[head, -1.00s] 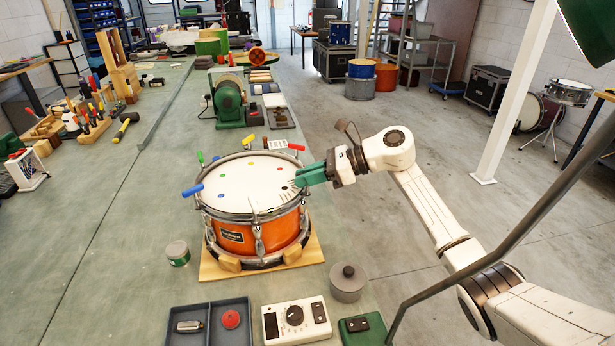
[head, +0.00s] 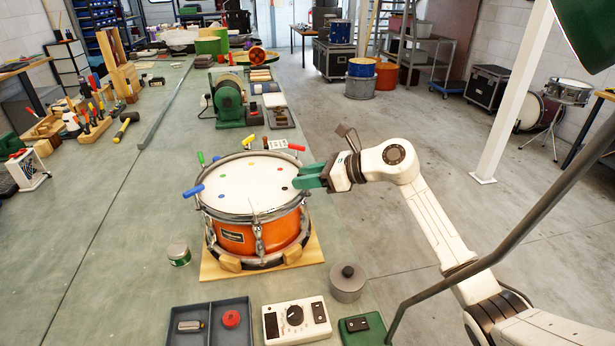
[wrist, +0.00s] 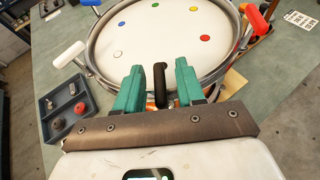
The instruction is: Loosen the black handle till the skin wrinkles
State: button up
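The orange drum (head: 235,238) stands on a wooden board, its pale skin (head: 235,185) marked with coloured dots. In the wrist view the skin (wrist: 165,38) looks smooth, with no wrinkles I can make out. The black handle (wrist: 160,82) stands at the near rim between the two green fingers of my gripper (wrist: 160,88). A gap shows on each side of the handle, so my gripper is open around it. In the head view my gripper (head: 308,178) is at the drum's right rim and hides the black handle.
Blue (head: 193,190), green (head: 201,157), yellow (head: 251,140) and red (head: 297,147) handles ring the rim. A grey lidded pot (head: 347,284), a white meter box (head: 296,320) and a divided tray (head: 208,322) stand in front. A green grinder (head: 229,100) stands behind.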

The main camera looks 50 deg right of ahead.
jog(key=b+v, duration=0.2)
jog(key=v, duration=0.8)
jog(key=shift+s+d+r, duration=0.2)
jog(key=shift+s+r, duration=0.05)
jog(key=shift+s, duration=0.05)
dwell(0.4)
